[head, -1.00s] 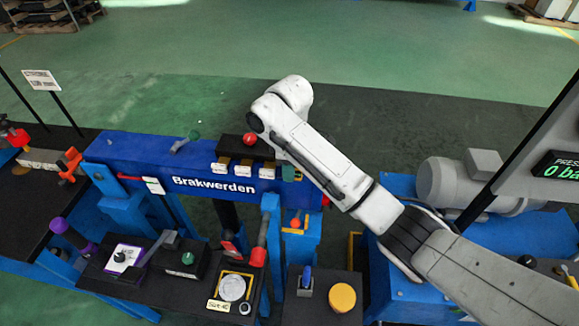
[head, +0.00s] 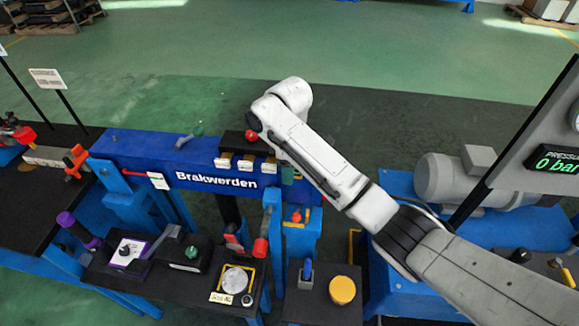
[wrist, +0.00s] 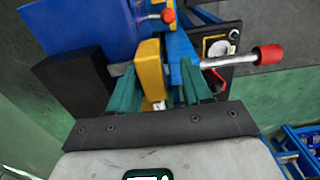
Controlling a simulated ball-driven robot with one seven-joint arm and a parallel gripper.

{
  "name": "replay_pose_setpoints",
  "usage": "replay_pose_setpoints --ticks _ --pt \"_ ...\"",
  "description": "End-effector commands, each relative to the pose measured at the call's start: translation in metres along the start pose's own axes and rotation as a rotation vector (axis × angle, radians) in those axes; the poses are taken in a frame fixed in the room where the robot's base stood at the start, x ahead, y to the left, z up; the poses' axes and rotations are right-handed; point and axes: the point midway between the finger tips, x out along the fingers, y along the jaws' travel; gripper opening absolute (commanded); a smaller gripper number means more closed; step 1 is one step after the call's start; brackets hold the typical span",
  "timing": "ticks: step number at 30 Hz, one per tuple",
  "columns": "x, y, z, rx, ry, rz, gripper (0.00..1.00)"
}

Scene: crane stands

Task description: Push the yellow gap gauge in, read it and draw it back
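A yellow block (wrist: 150,72) with a small pale label, which looks like the gap gauge, stands between the teal fingers of my gripper (wrist: 158,88) in the wrist view. A gap shows between the block and the right finger; whether the left finger touches it I cannot tell. The fingers are apart, not closed on the block. In the head view my gripper (head: 288,174) is at the right end of the blue Brakwerden beam (head: 150,155), mostly hidden by my arm. The gauge is hidden there.
A red-tipped lever (wrist: 268,55) stands just right of my gripper, and a dark block (wrist: 72,82) left of it. Below the beam are a dial (head: 235,280) and a yellow button (head: 342,290). A grey motor (head: 455,185) and pressure display (head: 556,161) are at right.

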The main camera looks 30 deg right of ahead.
Motion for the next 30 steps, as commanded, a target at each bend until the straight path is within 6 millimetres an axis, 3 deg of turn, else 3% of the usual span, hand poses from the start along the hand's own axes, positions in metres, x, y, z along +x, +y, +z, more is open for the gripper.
replay_pose_setpoints --ticks 8,18,24,30 --pt "-0.009 0.001 0.0 0.001 0.001 0.003 0.49" --pt "-0.077 0.001 0.001 0.001 -0.001 0.003 0.49" --pt "-0.101 0.001 0.0 0.0 0.0 0.003 0.49" --pt "-0.108 0.0 0.0 0.0 0.0 0.001 0.49"
